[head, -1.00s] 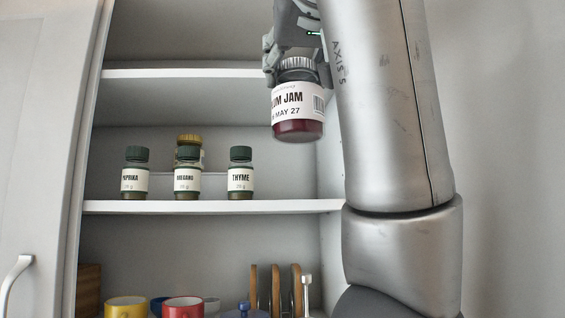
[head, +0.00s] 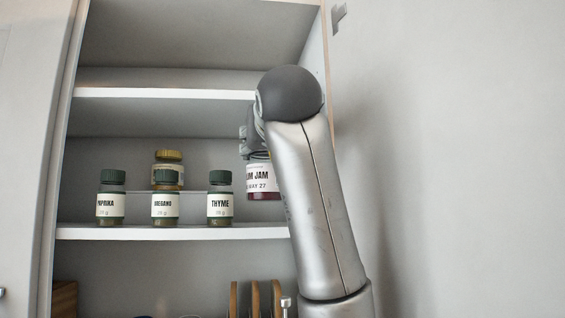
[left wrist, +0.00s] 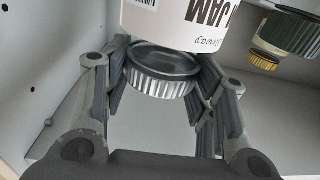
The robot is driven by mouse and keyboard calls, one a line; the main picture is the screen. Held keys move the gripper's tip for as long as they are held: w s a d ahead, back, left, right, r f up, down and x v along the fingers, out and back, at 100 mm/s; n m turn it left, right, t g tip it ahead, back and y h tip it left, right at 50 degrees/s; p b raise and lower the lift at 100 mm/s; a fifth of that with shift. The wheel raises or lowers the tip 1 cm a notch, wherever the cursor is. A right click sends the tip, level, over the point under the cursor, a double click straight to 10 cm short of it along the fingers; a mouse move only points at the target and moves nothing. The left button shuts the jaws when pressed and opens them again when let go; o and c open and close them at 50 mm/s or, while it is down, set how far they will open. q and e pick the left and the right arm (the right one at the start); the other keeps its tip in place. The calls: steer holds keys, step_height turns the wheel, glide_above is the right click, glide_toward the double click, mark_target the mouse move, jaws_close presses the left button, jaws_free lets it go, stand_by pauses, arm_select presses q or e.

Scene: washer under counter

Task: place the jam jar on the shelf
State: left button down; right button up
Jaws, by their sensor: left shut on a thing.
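The jam jar (head: 260,182), with a white label, dark red content and a grey metal lid, is upright within the cabinet opening, at the right end of the middle shelf (head: 180,233). Its base shows above the shelf's front edge; I cannot tell whether it touches the shelf. My left gripper (head: 252,148) is shut on the jar from above, partly hidden by my arm. In the left wrist view the gripper (left wrist: 160,85) has its fingers on both sides of the jar's lid (left wrist: 162,72). My right gripper is in no view.
Paprika (head: 111,200), oregano (head: 165,203) and thyme (head: 220,200) jars stand left of the jam jar on the same shelf. A gold-lidded jar (head: 168,156) stands behind the oregano. The cabinet's right wall (head: 313,40) is close to my arm.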

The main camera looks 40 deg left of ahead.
mark_target(269, 165)
arm_select(q)
steer(key=shift+s+d+f, duration=0.15)
steer(key=shift+s+f, duration=0.05)
steer(key=shift+f, duration=0.4)
steer(key=shift+w+a+f+p, duration=0.1)
steer(key=shift+w+f+p, duration=0.05)
steer(key=shift+f+p, duration=0.35)
steer(key=shift+w+a+f+p, duration=0.15)
steer(key=shift+f+p, duration=0.1)
steer(key=shift+f, duration=0.35)
steer(key=shift+w+f, duration=0.1)
steer(key=shift+f, duration=0.35)
steer(key=c, duration=0.9)
jaws_free()
steer(key=o, duration=0.3)
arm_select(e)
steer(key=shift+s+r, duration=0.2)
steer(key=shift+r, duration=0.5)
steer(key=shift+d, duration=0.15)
